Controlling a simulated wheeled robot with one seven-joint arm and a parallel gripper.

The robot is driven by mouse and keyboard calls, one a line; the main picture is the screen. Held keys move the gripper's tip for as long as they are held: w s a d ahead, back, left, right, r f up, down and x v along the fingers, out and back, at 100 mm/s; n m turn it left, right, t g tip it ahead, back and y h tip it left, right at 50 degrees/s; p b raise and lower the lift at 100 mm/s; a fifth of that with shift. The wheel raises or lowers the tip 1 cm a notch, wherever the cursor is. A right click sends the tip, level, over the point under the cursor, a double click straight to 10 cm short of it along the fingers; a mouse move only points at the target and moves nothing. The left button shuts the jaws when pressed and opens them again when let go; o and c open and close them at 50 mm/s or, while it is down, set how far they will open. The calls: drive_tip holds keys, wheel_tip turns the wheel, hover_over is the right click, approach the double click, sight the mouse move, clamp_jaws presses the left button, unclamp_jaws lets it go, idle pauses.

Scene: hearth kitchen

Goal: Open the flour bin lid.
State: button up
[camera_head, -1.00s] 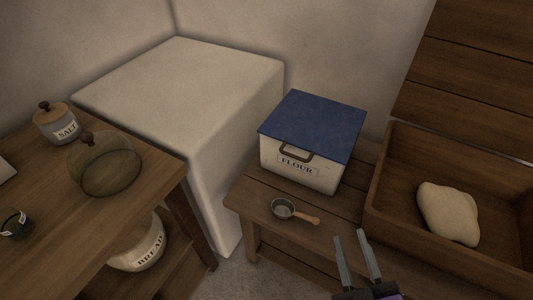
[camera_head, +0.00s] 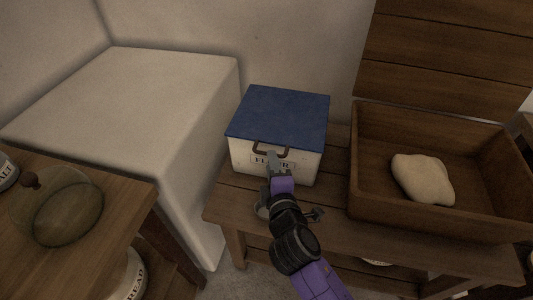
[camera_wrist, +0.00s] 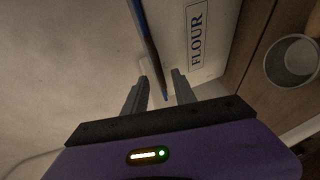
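The white flour bin (camera_head: 300,168) stands on a wooden bench with its blue lid (camera_head: 280,113) closed. A brown handle (camera_head: 258,150) sits at the lid's front edge, above the FLOUR label, which my gripper partly covers. My gripper (camera_head: 271,156) is at the bin's front, by the handle. In the wrist view, the fingers (camera_wrist: 158,88) are apart, and the lid's edge (camera_wrist: 137,18) and dark handle run towards the gap between them. I cannot tell whether they touch the handle.
A small metal scoop (camera_wrist: 292,60) lies on the bench, mostly hidden behind my arm in the head view. An open wooden trough (camera_head: 430,220) with dough (camera_head: 422,178) stands to the right. A pale block (camera_head: 130,110) is at the left. A glass dome (camera_head: 60,212) stands on the left table.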

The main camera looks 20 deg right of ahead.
drive_tip(key=x, duration=0.4)
drive_tip(key=shift+w+d, duration=0.15)
drive_tip(key=shift+w, duration=0.25)
clamp_jaws()
drive_tip(key=shift+f, duration=0.1)
idle(1.0)
